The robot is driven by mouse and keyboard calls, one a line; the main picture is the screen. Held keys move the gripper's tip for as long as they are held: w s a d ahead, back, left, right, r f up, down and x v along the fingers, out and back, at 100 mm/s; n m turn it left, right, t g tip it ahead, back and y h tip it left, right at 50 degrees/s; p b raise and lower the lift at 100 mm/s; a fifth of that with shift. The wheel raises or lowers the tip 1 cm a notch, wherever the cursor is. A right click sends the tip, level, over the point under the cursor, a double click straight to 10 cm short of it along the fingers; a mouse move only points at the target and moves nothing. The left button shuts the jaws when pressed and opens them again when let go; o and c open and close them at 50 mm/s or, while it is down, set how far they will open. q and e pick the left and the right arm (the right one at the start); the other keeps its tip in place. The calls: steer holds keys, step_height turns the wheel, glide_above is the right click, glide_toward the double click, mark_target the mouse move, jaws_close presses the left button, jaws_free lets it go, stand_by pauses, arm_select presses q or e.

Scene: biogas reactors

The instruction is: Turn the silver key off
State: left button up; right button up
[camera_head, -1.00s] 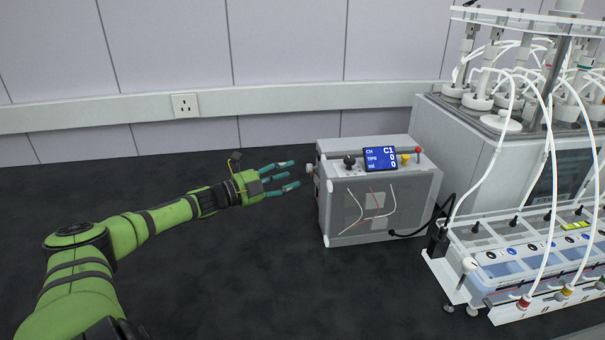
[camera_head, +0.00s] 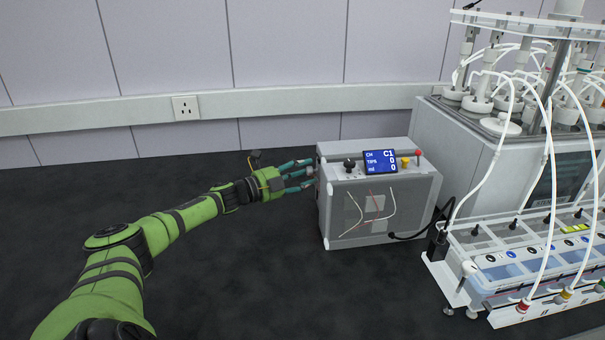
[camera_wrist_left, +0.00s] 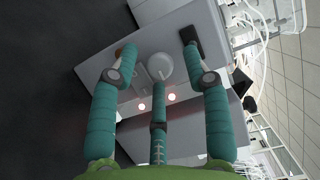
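My left gripper (camera_head: 309,174) is at the left side of the grey control box (camera_head: 375,225) in the head view. Its teal fingers are spread apart and open, pointing right at that side. In the left wrist view a round silver knob (camera_wrist_left: 160,66), likely the silver key, sits on the box face between the two outer fingers. The middle finger's tip is just below the knob; I cannot tell whether it touches. In the head view the knob is hidden behind the fingers. My right gripper is not in view.
The box top carries a blue display (camera_head: 380,161), a black knob (camera_head: 349,164) and a red-tipped lever (camera_head: 418,154). Reactors with white tubes (camera_head: 500,110) stand at the right. The dark tabletop (camera_head: 255,270) in front of and left of the box is clear.

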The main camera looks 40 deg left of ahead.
arm_select(q)
jaws_close()
